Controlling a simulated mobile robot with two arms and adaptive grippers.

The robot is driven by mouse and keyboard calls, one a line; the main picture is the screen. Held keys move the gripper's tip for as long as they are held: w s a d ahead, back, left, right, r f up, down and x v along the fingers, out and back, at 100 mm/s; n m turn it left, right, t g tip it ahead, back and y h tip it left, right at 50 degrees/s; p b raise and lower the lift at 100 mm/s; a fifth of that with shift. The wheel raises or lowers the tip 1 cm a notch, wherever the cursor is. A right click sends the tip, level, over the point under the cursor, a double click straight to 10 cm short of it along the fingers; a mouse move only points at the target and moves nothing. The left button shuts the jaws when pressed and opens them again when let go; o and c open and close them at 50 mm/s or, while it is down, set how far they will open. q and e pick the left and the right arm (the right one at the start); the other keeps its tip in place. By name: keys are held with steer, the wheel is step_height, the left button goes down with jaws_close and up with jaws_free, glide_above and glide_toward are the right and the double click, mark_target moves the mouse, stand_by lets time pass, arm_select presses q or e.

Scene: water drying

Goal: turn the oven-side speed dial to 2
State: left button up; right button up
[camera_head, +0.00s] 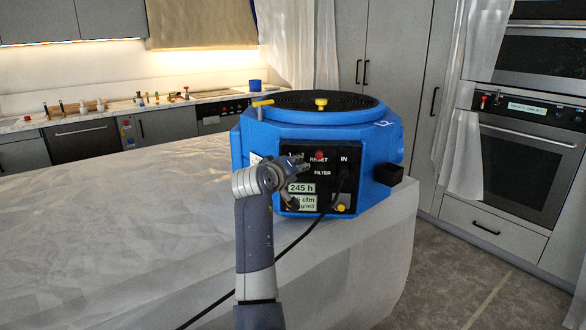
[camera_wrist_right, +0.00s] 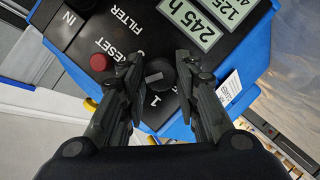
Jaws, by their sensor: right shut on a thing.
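The blue air machine (camera_head: 250,133) stands on a sheet-covered counter, with its black control panel (camera_head: 322,185) facing me. In the right wrist view, a round black dial (camera_wrist_right: 161,80) with a small grey mark sits on that panel. A printed 1 shows beside it. My right gripper (camera_wrist_right: 157,72) has one finger on each side of the dial and is shut on it. In the head view, my right gripper (camera_head: 298,164) is at the panel's upper left and hides the dial; 1 and 2 show just above. I cannot tell the dial's exact setting. My left gripper is not in view.
A red RESET button (camera_wrist_right: 101,62) is close to one finger; it also shows in the head view (camera_head: 319,155). A black cable (camera_head: 291,246) runs from the panel across the sheet (camera_head: 120,230). The oven (camera_head: 520,165) is at the right.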

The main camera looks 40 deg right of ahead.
steer(key=shift+a+f, duration=0.1)
steer(key=shift+f, duration=0.05)
steer(key=o, duration=1.1)
steer(key=shift+c, duration=0.2)
steer(key=shift+w, duration=0.1)
steer(key=shift+a, duration=0.1)
steer(key=v, duration=1.2)
steer(key=shift+w, duration=0.1)
